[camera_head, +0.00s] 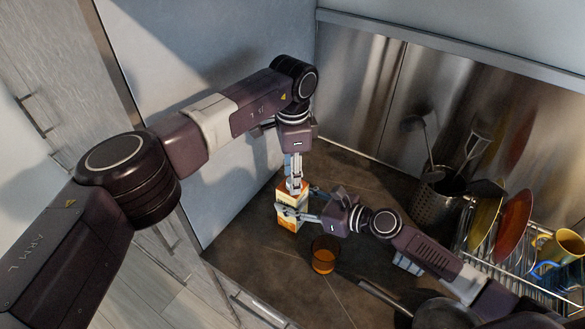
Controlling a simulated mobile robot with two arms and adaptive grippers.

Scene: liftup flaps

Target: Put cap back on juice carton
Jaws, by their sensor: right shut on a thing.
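The juice carton (290,222), white and orange, stands upright on the dark counter. The cap cannot be made out clearly; the left fingers cover the carton's top. Whether the left fingers are shut on the cap cannot be told.
An amber glass (324,261) stands on the counter in front of the carton. A metal utensil holder (432,200) and a dish rack (507,265) with plates and cups are at the right. A pan (445,314) lies at the front. The counter behind the carton is clear.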

